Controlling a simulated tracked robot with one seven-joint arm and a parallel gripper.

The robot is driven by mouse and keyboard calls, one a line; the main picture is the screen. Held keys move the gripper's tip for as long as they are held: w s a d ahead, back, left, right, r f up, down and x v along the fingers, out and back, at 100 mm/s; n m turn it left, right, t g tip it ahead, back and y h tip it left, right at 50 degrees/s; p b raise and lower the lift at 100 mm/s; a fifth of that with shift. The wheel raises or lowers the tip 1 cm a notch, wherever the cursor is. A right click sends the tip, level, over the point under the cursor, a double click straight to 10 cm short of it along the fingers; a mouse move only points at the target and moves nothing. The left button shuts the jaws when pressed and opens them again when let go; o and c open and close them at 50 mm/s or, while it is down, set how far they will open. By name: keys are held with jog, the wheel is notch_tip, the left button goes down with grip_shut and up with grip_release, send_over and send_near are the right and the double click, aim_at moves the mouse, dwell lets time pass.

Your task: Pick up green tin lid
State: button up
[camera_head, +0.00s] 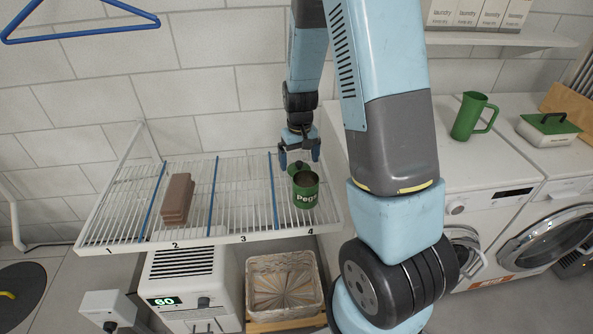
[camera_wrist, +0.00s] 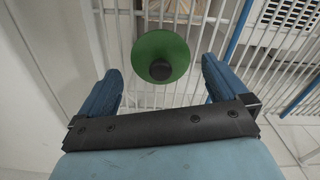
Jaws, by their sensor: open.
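The green tin lid (camera_wrist: 163,43) shows in the wrist view as a green disc with a black knob, between and a little beyond my fingertips. In the head view, the green lid's dark knob (camera_head: 299,165) shows at the back of a green tin (camera_head: 305,196) with pale lettering. The tin stands upright at the rack's section 4 with a brown interior visible. I cannot tell whether the lid leans on the tin or lies on the rack. My gripper (camera_head: 299,156) is open and empty, pointing down just above and behind the tin.
The white wire rack (camera_head: 110,222) has blue dividers and numbered sections. Brown blocks (camera_head: 177,198) are stacked in section 2. A wicker basket (camera_head: 284,291) and a white heater (camera_head: 182,285) stand below.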

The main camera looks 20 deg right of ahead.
jog(key=shift+f, duration=1.25)
jog(key=c, duration=1)
jog(key=shift+o, duration=0.2)
jog(key=shift+r, duration=0.1)
